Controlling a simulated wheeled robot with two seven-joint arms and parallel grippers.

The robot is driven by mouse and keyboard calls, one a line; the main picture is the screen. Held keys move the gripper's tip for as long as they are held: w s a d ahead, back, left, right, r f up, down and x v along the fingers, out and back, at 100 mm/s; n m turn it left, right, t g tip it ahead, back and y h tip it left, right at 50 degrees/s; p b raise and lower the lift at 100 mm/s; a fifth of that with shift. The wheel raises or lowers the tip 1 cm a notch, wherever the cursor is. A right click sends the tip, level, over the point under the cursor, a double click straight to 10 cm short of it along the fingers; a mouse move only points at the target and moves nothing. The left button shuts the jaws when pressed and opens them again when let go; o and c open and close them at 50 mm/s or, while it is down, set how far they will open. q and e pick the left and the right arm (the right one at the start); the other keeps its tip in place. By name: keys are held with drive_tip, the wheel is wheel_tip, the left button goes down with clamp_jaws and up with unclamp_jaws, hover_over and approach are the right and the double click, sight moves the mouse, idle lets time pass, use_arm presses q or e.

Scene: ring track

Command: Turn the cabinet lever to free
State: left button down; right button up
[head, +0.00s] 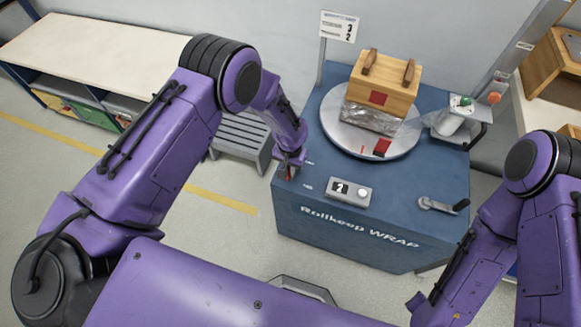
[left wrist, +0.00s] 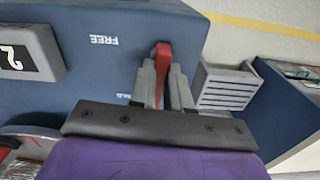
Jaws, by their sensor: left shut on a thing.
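The cabinet (head: 340,226) is blue, with "Rollkeep WRAP" on its front. The red lever (left wrist: 163,60) is at the cabinet's edge in the left wrist view. My left gripper (head: 289,168) is shut on it at the cabinet top's left edge; it also shows in the left wrist view (left wrist: 163,82), with a grey finger on each side of the lever. The FREE label (left wrist: 104,40) reads upside down there, beside the lever. A second label is partly hidden by the gripper. My right arm is at the lower right of the head view; its gripper is out of sight.
A turntable (head: 336,124) carries a wrapped wooden crate (head: 397,82). A grey box with a "2" display (head: 348,193) and a crank handle (head: 440,205) sit on the cabinet. A grey slatted step (head: 240,138) stands left of it. A bench (head: 95,55) is at the back left.

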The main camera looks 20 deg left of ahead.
use_arm(q)
drive_tip(key=m+b, duration=0.1)
drive_tip(key=m, duration=0.3)
drive_tip(key=shift+d, duration=0.1)
drive_tip(key=m, duration=0.4)
drive_tip(key=shift+s+m, duration=0.1)
drive_tip(key=shift+m, duration=0.2)
drive_tip(key=m+b, duration=0.1)
drive_tip(key=m, duration=0.3)
drive_tip(key=shift+s+d+m, duration=0.1)
drive_tip(key=shift+m, duration=2)
drive_tip(key=c, duration=1.1)
unclamp_jaws()
drive_tip(key=shift+s, duration=0.1)
